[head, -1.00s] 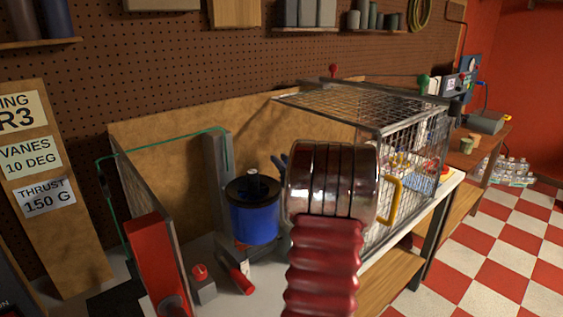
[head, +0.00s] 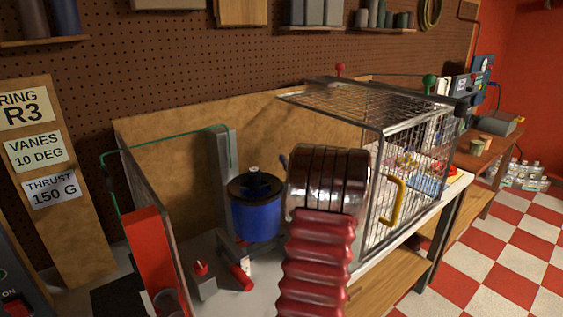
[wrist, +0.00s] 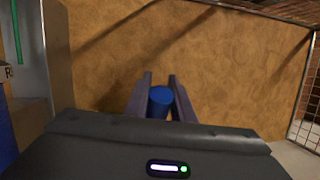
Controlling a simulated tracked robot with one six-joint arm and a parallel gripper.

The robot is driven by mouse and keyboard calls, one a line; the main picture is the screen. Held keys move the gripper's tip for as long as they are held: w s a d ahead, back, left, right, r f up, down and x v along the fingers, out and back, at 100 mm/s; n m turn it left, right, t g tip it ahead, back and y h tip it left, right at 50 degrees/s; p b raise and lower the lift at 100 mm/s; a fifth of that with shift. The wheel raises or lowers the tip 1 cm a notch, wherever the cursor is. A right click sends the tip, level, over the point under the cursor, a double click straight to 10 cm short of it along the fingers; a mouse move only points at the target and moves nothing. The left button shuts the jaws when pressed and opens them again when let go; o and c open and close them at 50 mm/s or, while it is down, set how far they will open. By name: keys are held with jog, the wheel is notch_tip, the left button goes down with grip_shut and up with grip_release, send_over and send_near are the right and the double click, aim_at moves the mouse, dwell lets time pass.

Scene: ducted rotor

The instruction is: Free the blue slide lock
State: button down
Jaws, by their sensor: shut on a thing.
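A short blue cylinder (wrist: 161,99), which looks like the knob of the blue slide lock, sits between the two dark fingers of my gripper (wrist: 161,84) in the wrist view. My gripper is shut on it. The rest of the lock is hidden. In the head view my own arm covers the lock and nearly all of the gripper. The blue ducted rotor (head: 255,220) with a black rim stands upright on the bench, left of my arm.
A wire mesh cage (head: 365,105) with a yellow handle (head: 393,201) stands right of my arm. A red panel (head: 150,255), a small red-topped box (head: 203,278) and a red cylinder (head: 241,277) are at the left. A tan board (head: 140,145) backs the bench.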

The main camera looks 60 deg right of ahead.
jog(key=shift+f, duration=0.1)
jog(key=c, duration=1.5)
grip_release()
jog(key=shift+s, duration=0.1)
jog(key=shift+c, duration=0.2)
jog(key=v, duration=1.3)
jog(key=shift+s+a, duration=0.25)
jog(key=shift+s, duration=0.1)
